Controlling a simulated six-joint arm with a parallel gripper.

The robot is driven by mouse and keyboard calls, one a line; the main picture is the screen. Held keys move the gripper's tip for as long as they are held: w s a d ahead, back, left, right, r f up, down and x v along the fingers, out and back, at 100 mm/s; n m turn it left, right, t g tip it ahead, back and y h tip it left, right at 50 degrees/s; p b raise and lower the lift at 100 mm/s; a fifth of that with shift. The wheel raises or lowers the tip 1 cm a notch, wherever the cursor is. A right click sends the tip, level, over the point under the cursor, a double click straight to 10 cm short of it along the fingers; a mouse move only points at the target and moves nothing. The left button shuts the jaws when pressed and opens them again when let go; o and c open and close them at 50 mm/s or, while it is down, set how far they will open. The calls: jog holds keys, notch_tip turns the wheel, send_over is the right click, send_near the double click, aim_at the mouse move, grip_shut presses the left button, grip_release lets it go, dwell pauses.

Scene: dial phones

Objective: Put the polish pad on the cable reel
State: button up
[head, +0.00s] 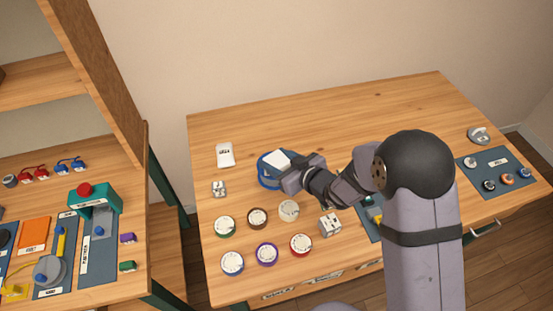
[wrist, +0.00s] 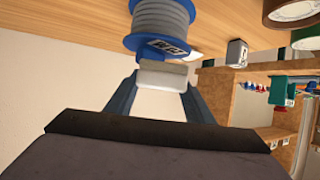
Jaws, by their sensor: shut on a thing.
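The cable reel (head: 266,184) is blue and stands on the wooden table, left of its middle. In the wrist view the reel (wrist: 160,14) shows grey cable wound between blue flanges, with a label on the near rim. My gripper (head: 287,170) is shut on the white polish pad (head: 275,160). In the head view the pad overlaps the reel's upper part; whether they touch cannot be told. In the wrist view the pad (wrist: 158,103) lies between the two fingers of my gripper (wrist: 160,88), with the reel just beyond it. My gripper hides part of the reel in the head view.
Several round dials (head: 267,254) stand in front of the reel. A blue mat (head: 497,160) with knobs is at the right. The table's back middle is clear.

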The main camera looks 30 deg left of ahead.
jog(key=o, duration=1.1)
jog(key=shift+r, duration=0.15)
jog(key=shift+r+p, duration=0.5)
jog(key=shift+p, duration=0.05)
jog(key=b+v, duration=0.2)
jog(key=v, duration=1)
jog(key=shift+d, duration=0.1)
